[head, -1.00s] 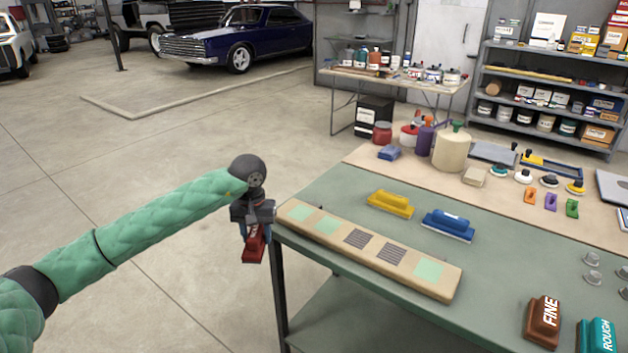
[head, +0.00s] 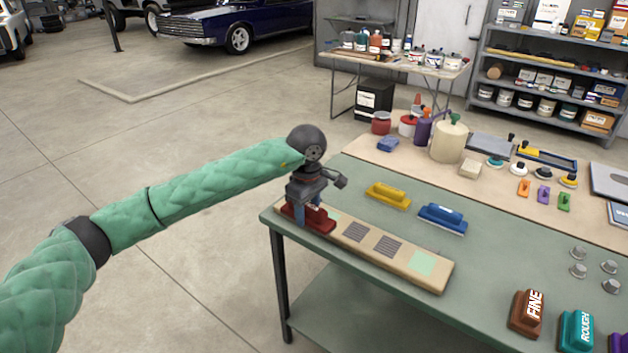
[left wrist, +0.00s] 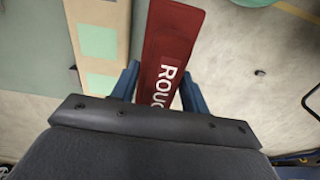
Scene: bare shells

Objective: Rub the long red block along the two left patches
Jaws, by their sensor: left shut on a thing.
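My left gripper (head: 312,215) is shut on the long red block (head: 306,220), which in the left wrist view (left wrist: 168,55) shows white lettering between two blue fingers. In the head view the block overlaps the left end of the tan board (head: 436,283) and hides most of the two left green patches; a sliver of one (head: 333,215) shows. In the left wrist view these two patches (left wrist: 97,42) lie on the board left of the block, with floor showing beyond. I cannot tell whether the block touches the board. My right gripper is not in view.
Two striped patches (head: 371,239) and a green one (head: 422,263) continue along the board. A yellow block (head: 388,196) and a blue block (head: 442,219) stand behind it. Brown (head: 527,313) and teal (head: 577,332) blocks stand at the front right. The green table (head: 480,270) between is clear.

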